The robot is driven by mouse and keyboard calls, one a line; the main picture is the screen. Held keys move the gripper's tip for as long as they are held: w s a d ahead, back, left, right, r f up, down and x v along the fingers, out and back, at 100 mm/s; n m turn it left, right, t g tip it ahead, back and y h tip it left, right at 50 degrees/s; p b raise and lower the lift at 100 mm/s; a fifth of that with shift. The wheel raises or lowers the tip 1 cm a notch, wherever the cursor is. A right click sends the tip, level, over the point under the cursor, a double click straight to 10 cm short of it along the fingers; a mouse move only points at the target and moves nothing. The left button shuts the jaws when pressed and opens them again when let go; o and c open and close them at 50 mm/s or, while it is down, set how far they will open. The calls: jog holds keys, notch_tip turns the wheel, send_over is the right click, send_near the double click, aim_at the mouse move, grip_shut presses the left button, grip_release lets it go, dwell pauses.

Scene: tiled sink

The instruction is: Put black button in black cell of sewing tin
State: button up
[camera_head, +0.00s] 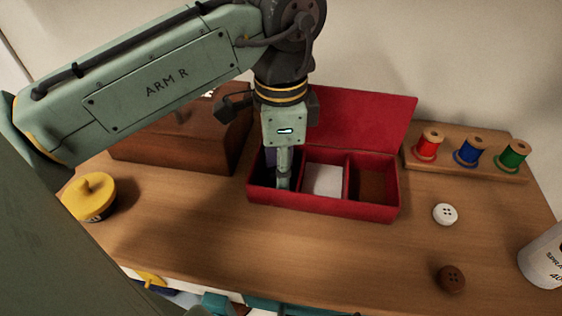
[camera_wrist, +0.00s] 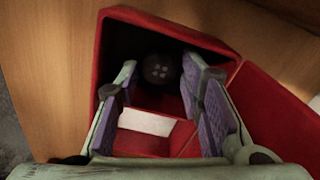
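The red sewing tin (camera_head: 325,199) stands on the wooden table with its lid tipped open at the back. Its left cell is black, its middle cell white and its right cell brown. My gripper (camera_head: 283,182) points down into the black cell. In the wrist view, the black button (camera_wrist: 157,69) shows inside the dark cell, between and just beyond the fingertips. My gripper's fingers (camera_wrist: 160,78) stand apart, with a gap on each side of the button. In the head view the button is hidden by the gripper and the tin's wall.
A white button (camera_head: 445,214) and a brown button (camera_head: 451,279) lie right of the tin. A rack (camera_head: 480,170) holds red, blue and green spools. A wooden box (camera_head: 160,150) is behind left, a yellow-lidded pot (camera_head: 90,197) at left, a spray can (camera_head: 545,260) at right.

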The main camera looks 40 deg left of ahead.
notch_tip(320, 180, up, 8)
jog(key=shift+f, duration=0.1)
dwell(0.6)
